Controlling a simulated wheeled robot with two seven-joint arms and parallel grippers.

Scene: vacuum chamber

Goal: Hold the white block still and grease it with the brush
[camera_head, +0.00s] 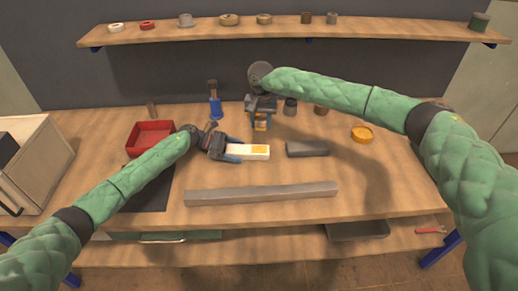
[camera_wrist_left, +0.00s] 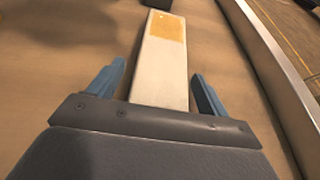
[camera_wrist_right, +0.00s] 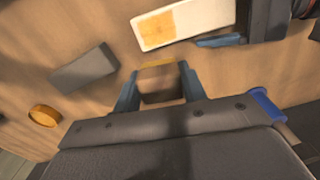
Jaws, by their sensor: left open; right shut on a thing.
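The white block (camera_head: 255,155) lies flat on the bench, with a yellow patch on the top of its right end. In the left wrist view the block (camera_wrist_left: 160,75) lies between the fingers of my left gripper (camera_head: 233,150), which is open with a gap on each side. My right gripper (camera_head: 262,116) is shut on the brush (camera_wrist_right: 161,88), whose brown body and yellow edge show between the fingers. The brush is just behind the block in the head view. The block also shows at the top of the right wrist view (camera_wrist_right: 185,20).
A dark grey block (camera_head: 307,149) lies right of the white block, and a yellow round tin (camera_head: 362,135) farther right. A long grey bar (camera_head: 262,194) lies along the front. A red tray (camera_head: 140,143) and a blue-based tool (camera_head: 215,107) stand behind my left arm.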

